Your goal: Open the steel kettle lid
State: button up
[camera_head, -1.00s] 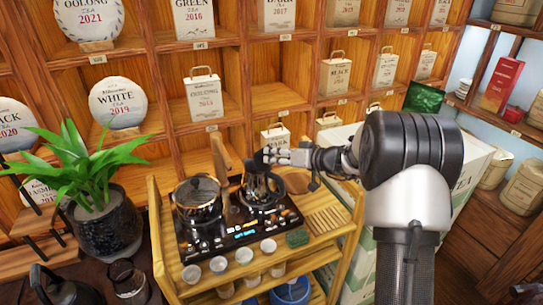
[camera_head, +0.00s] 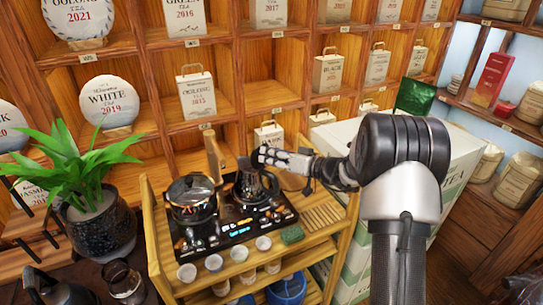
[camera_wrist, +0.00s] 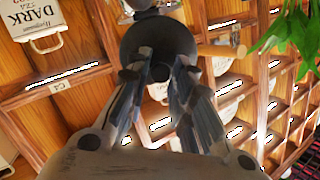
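The steel kettle (camera_head: 254,187) looks dark and shiny and stands on the right burner of the black double cooktop (camera_head: 236,226). My gripper (camera_head: 263,156) is at the kettle's top, reaching in from the right and hiding part of it. In the wrist view, a dark round body (camera_wrist: 160,38) that appears to be the kettle lies just beyond my gripper (camera_wrist: 160,70). Its fingers are apart, with a small dark knob between them. Whether they touch the knob I cannot tell. A wooden handle (camera_wrist: 222,50) sticks out to the right there.
A lidded pot (camera_head: 191,198) stands on the left burner. Several small cups (camera_head: 239,254) line the cart's front edge. A potted plant (camera_head: 98,222) is at left, and a dark kettle (camera_head: 60,292) is at the lower left. Shelves with tea tins rise behind.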

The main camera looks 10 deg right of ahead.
jog(key=o, duration=0.3)
jog(key=shift+o, duration=0.2)
jog(key=v, duration=1.2)
